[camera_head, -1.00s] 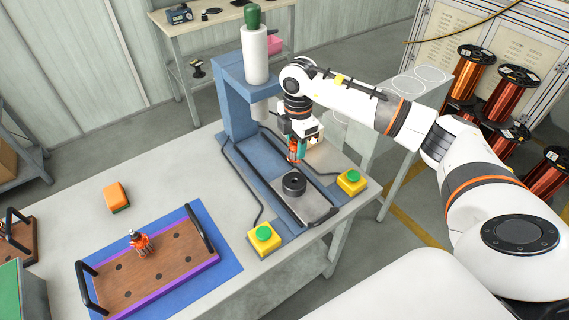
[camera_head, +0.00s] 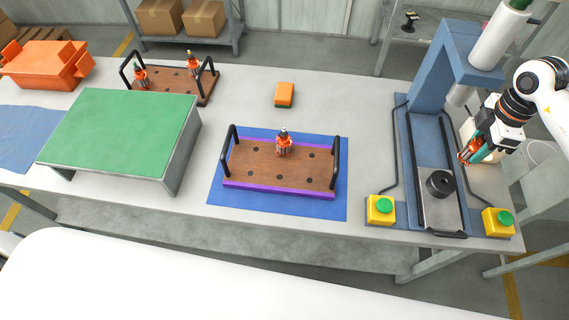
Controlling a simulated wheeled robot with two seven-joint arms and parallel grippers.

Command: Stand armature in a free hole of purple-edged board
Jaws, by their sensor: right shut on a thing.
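The purple-edged board (camera_head: 240,187) lies on a blue mat (camera_head: 340,205) on the table. It is brown, with a black handle at each end and several dark holes. One armature (camera_head: 284,143) stands upright near the middle of its back row; other holes in it show empty. My right gripper (camera_head: 472,150) is at the far right beside the blue press, shut on another armature (camera_head: 465,156), orange-red and tilted. It is above the table and well to the right of the board. My left gripper is not in view.
The blue press (camera_head: 433,80) with a black round fixture (camera_head: 440,184) and two yellow button boxes (camera_head: 380,209) stands right of the board. A green-topped stand (camera_head: 120,130), an orange bin (camera_head: 47,65), a second board (camera_head: 170,84) with two armatures and an orange block (camera_head: 285,94) are left and behind.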

